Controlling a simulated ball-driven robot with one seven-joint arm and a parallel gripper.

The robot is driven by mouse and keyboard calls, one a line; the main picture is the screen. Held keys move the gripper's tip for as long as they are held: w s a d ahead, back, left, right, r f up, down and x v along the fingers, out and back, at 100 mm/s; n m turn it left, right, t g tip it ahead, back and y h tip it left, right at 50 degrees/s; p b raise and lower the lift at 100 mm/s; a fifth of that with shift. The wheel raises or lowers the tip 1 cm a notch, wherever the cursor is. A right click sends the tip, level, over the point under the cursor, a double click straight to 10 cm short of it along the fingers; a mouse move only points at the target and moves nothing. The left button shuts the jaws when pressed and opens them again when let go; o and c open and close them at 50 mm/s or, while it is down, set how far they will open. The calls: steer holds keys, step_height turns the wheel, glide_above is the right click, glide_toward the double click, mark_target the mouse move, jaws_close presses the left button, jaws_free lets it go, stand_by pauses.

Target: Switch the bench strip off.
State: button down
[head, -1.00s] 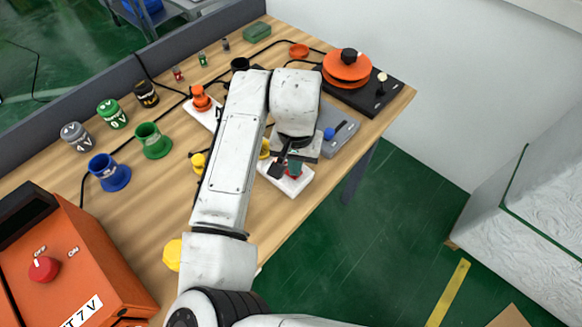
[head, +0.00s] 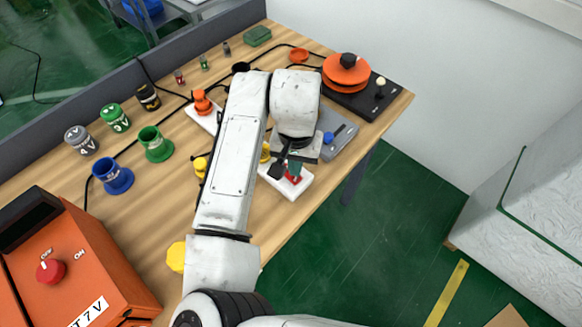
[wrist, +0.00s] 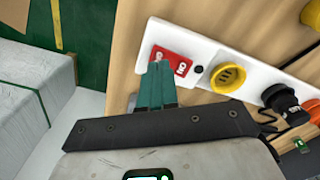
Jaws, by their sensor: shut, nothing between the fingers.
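The bench strip is a white power strip (head: 300,189) on the wooden bench, running under my arm in the head view. In the wrist view the strip (wrist: 204,47) carries a red rocker switch (wrist: 181,65) at its near end. The switch also shows in the head view (head: 295,179). My gripper (wrist: 158,68) has teal fingers, shut together and empty. Their tips lie over one half of the switch in the wrist view; I cannot tell whether they touch it. In the head view my gripper (head: 293,171) is right at the switch.
A yellow socket (wrist: 228,77) and a black plug (wrist: 280,98) sit along the strip. A grey tray (head: 342,139) and a black-based orange device (head: 346,72) stand beyond. Coloured cups and an orange box (head: 85,255) are at left. The bench edge is close by.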

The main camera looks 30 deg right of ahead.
step_height(320, 180, up, 5)
steer(key=p, duration=0.3)
steer(key=shift+f+p, duration=0.1)
steer(key=shift+p, duration=0.3)
steer(key=s+d+r+n+t+h+b, duration=0.1)
steer(key=s+d+t+h, duration=0.1)
steer(key=d, duration=0.8)
steer(key=s+d+n+t+h+b, duration=0.1)
steer(key=d+h, duration=0.2)
steer(key=d, duration=0.7)
steer(key=s+a+f+n+g+y, duration=0.1)
steer(key=s+a+f+n+y, duration=0.1)
steer(key=s+a+f, duration=0.4)
steer(key=s+a+f+n+g+y, duration=0.1)
steer(key=s+a+f, duration=0.5)
steer(key=s, duration=0.8)
step_height(320, 180, down, 2)
steer(key=n+y, duration=0.1)
steer(key=n, duration=0.1)
steer(key=shift+a+n+y+b, duration=0.15)
steer(key=shift+n+y+b, duration=0.15)
steer(key=shift+y+b, duration=0.1)
